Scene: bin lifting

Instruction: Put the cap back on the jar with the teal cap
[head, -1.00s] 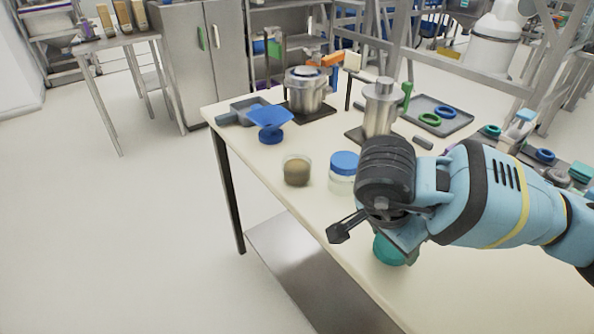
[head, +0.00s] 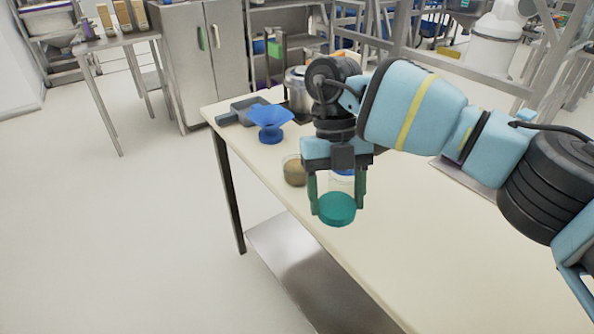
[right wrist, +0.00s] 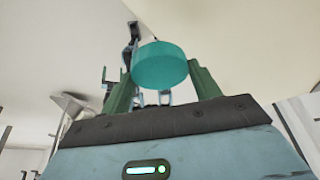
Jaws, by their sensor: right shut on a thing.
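The teal cap (head: 337,210) is held between the green fingers of my right gripper (head: 337,196), which points down. The cap also shows between the fingers in the right wrist view (right wrist: 160,66). An open glass jar with brown contents (head: 294,172) stands on the table, just left of and behind the gripper in the head view. The cap is apart from this jar, in front and to its right. A jar with a blue cap (head: 343,174) is mostly hidden behind my right gripper. My left gripper is not in view.
A metal pot (head: 297,88) is partly hidden behind my arm. The front of the table (head: 420,240) is clear.

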